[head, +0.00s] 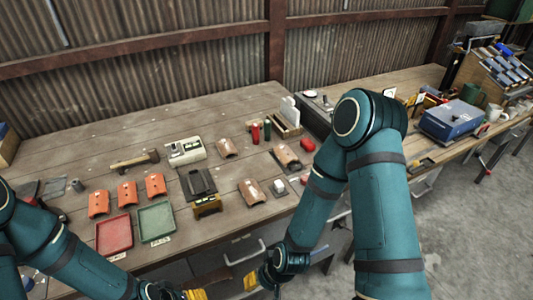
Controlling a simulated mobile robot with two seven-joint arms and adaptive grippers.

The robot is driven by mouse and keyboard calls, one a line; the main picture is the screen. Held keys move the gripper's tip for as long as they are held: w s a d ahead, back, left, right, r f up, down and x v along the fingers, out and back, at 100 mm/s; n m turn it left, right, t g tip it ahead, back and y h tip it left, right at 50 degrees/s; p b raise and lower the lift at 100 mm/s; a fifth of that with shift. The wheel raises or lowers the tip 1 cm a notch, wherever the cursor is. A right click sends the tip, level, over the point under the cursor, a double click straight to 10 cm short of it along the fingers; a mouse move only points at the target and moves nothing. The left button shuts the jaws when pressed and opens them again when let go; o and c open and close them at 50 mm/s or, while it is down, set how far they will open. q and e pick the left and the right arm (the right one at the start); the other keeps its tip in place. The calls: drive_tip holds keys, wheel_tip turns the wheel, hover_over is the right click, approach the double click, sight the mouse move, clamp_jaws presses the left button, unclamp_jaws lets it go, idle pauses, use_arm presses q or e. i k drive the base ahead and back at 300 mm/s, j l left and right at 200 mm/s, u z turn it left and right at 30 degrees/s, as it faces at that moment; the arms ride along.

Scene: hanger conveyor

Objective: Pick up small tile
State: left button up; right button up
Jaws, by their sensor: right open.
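Curved roof tiles lie on the wooden workbench (100,150). Three are orange: a left one (98,203), a middle one (127,193) and a right one (155,185). Brownish tiles lie further right: one at the back (227,148), one near the front (252,192) and one beside my right arm (286,157). I cannot tell which is the small tile. My right gripper (252,281), with yellow fingertips, is open, low in front of the bench and apart from the tiles.
A red tray (115,235) and a green tray (156,222) lie at the bench front. A hammer (135,162), a dark clamp-like device (198,182) and red and green cylinders stand among the tiles. A blue box (453,118) stands far right. The back left bench is clear.

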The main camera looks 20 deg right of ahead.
sight(284, 153)
drive_tip(key=z, duration=0.75)
drive_tip(key=l, duration=0.1)
